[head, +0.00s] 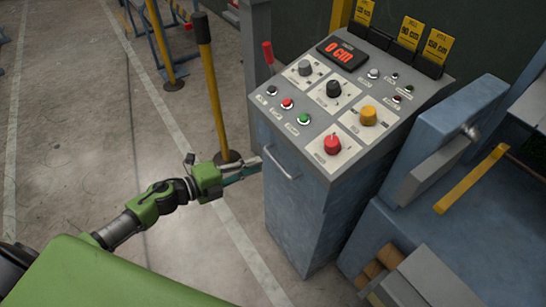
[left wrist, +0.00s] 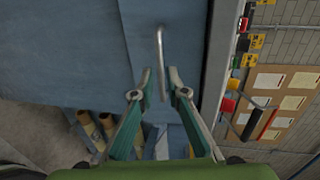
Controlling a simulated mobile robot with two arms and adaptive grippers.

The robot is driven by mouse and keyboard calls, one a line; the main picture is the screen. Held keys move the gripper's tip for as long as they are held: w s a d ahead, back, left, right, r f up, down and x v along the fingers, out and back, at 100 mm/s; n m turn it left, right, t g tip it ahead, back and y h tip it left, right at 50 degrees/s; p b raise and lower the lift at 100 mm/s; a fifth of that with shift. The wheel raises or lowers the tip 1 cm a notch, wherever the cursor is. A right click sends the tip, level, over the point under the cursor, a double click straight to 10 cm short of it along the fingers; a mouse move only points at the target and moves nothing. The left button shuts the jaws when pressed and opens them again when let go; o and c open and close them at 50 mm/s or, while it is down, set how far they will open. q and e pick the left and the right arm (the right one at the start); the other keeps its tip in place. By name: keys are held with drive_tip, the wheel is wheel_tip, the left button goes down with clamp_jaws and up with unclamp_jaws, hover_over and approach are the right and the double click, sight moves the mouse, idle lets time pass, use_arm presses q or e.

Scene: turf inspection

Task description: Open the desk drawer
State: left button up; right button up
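The desk is a blue-grey control console (head: 310,215) with a sloped panel on top. A thin silver handle (head: 281,164) is on its front face, which looks flush; I see no open drawer gap. My left gripper (head: 260,168) reaches the front from the left, its fingertips close to the handle. In the left wrist view, the handle (left wrist: 160,45) runs upright in the picture against the blue front. The teal fingers of my left gripper (left wrist: 160,74) are apart, and the handle lines up with the gap between them. I cannot tell whether they touch it. My right gripper is not visible.
A yellow-and-black post (head: 212,85) on a round base stands behind my left gripper. Blue machinery (head: 440,130) with a yellow bar (head: 471,179) is right of the console. Brown rolls (head: 378,265) lie low beside it. The floor at left is mostly clear.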

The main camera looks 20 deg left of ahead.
sight(273, 158)
use_arm(q)
drive_tip(key=x, duration=0.7)
drive_tip(key=shift+w+d+p, duration=0.2)
drive_tip(key=shift+p, duration=0.15)
clamp_jaws()
drive_tip(key=shift+a, duration=0.1)
